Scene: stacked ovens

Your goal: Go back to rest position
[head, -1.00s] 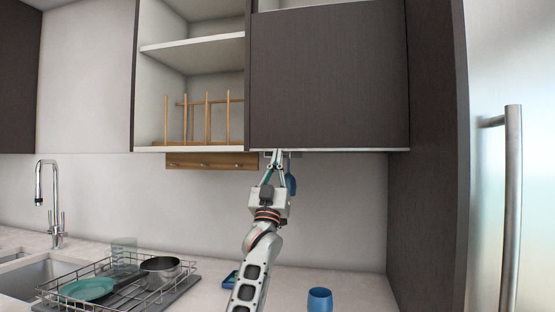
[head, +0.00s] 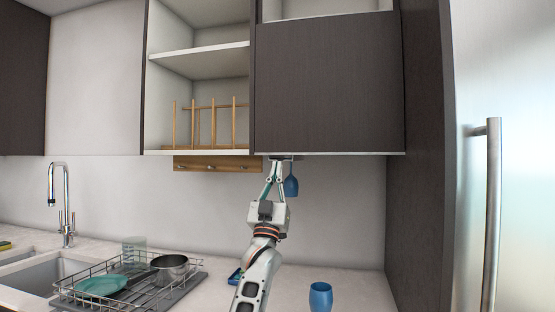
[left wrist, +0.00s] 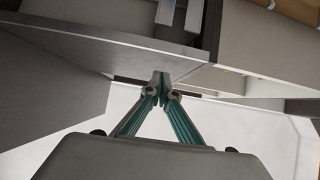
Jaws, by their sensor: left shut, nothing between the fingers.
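My left gripper (head: 276,165) is raised just under the bottom edge of the dark wall cabinet (head: 325,90). Its fingers are shut with nothing between them. It also shows in the left wrist view (left wrist: 161,90), fingertips together below the cabinet's underside. A blue object (head: 291,186), which looks like a hanging wine glass, is right beside the fingers on the right in the head view; I cannot tell whether they touch. My right gripper is in no view.
A wooden hook rail (head: 218,163) hangs left of the gripper. A blue cup (head: 320,296) stands on the counter (head: 365,290). A dish rack (head: 62,297) with a teal plate (head: 101,286) and a pot (head: 170,268) is at left. A fridge handle (head: 493,215) is at right.

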